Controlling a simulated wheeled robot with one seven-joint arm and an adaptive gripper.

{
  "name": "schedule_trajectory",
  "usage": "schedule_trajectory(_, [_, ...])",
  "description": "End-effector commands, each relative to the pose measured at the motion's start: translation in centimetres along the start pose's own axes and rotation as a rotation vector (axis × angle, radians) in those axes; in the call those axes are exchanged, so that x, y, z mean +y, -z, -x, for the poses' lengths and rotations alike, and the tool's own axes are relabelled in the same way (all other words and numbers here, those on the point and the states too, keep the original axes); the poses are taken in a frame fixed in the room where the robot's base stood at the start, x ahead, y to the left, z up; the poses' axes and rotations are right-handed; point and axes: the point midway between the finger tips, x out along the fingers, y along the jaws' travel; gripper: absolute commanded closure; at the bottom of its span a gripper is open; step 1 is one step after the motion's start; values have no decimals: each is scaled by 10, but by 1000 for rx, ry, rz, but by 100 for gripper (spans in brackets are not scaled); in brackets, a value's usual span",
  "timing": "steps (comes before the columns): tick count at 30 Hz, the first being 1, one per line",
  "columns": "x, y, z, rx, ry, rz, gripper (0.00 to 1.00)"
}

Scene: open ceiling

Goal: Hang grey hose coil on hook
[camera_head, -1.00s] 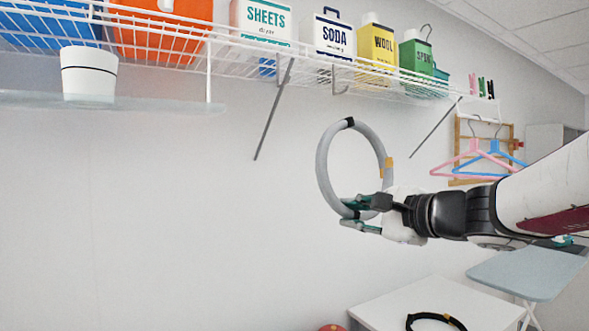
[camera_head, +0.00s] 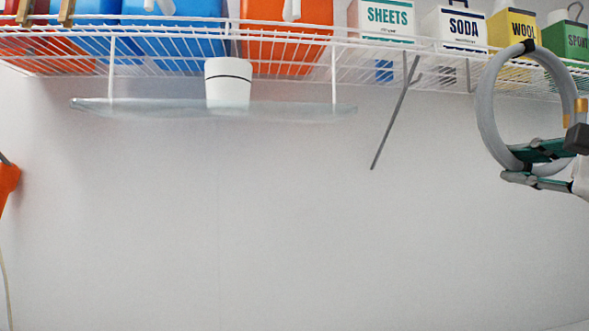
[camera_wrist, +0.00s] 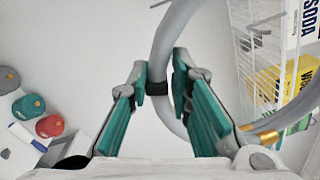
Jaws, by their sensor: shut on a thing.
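The grey hose coil (camera_head: 487,112) is a ring with a black band at its top and an orange-yellow band on its right side. It stands roughly upright at the right of the head view, in front of the shelf boxes. My gripper (camera_head: 527,166) is shut on the lower part of the coil. In the wrist view the hose (camera_wrist: 176,35) passes between the green fingers of my gripper (camera_wrist: 160,85), beside a black band. A small hook-like piece (camera_head: 469,77) shows under the shelf below the SODA box, left of and apart from the coil.
A white wire shelf (camera_head: 430,58) with boxes and bins spans the top. A diagonal brace (camera_head: 394,118) juts below it. A glass ledge (camera_head: 150,108) carries a white cup (camera_head: 228,82). An orange object (camera_head: 8,185) is at the left edge. The wall below is clear.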

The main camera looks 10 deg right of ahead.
Motion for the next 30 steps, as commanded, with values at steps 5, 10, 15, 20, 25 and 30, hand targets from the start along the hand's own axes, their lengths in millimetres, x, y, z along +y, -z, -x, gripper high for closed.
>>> schedule_trajectory(5, [0, 0, -12, -1, 1, 1, 100])
schedule_trajectory(10, [1, 0, -22, -1, 0, 1, 100])
schedule_trajectory(15, [1, 0, -32, -1, 1, 2, 100])
schedule_trajectory(20, [2, 0, -42, -1, 1, 1, 100])
schedule_trajectory(25, [2, 0, -52, -2, 1, 1, 100])
schedule_trajectory(30, [3, 0, -63, -2, 1, 1, 100])
